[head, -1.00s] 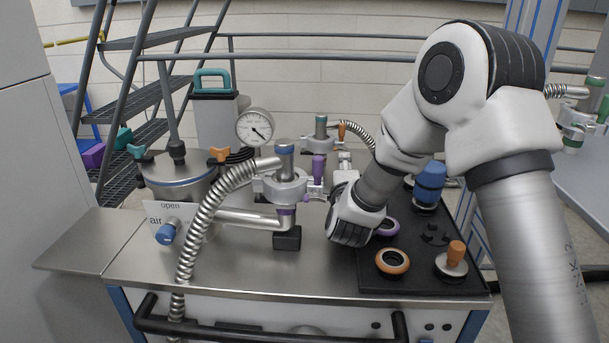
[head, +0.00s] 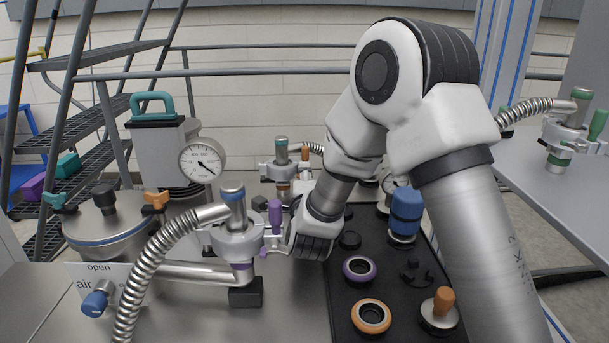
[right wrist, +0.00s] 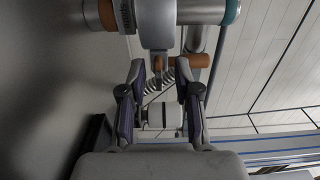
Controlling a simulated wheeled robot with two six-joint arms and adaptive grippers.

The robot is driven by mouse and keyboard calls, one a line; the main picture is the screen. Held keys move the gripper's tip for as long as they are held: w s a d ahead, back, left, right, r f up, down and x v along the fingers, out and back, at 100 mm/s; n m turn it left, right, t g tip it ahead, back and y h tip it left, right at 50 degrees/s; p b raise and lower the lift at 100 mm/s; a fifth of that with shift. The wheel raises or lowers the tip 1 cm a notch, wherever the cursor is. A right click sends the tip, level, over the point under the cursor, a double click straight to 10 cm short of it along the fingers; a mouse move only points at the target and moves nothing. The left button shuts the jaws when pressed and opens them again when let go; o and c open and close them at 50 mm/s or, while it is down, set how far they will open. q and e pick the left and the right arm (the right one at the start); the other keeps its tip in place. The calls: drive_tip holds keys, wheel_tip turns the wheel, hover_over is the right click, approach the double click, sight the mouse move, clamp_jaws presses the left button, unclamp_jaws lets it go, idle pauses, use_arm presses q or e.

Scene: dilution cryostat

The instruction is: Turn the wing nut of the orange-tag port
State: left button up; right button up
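The orange-tag port (head: 283,187) stands at the back of the bench, a teal-capped valve body with an orange band low on it. Its orange wing nut (head: 313,148) points to the right. In the right wrist view the orange wing nut (right wrist: 187,62) lies beside a grey clamp (right wrist: 157,22), just ahead of my right fingertips. My right gripper (right wrist: 165,80) is open, with a clear gap between its fingers and nothing held. My left gripper is not in view.
A purple-handled port (head: 238,240) with a corrugated hose stands close left of my right wrist. A gauge (head: 202,160) and a lidded vessel (head: 108,228) are further left. A black mat (head: 345,310) with rings, a blue-topped part (head: 405,212) and an orange-handled part (head: 440,308) lies right.

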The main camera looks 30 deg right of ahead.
clamp_jaws()
drive_tip(key=n+p, duration=0.1)
drive_tip(key=n, duration=0.2)
drive_tip(key=shift+r+n, duration=0.15)
drive_tip(key=shift+n, duration=0.25)
drive_tip(key=shift+n+p, duration=0.4)
drive_tip(key=shift+n, duration=0.5)
drive_tip(key=shift+o, duration=0.7)
unclamp_jaws()
drive_tip(key=shift+w+f, duration=0.1)
drive_tip(key=shift+f, duration=0.1)
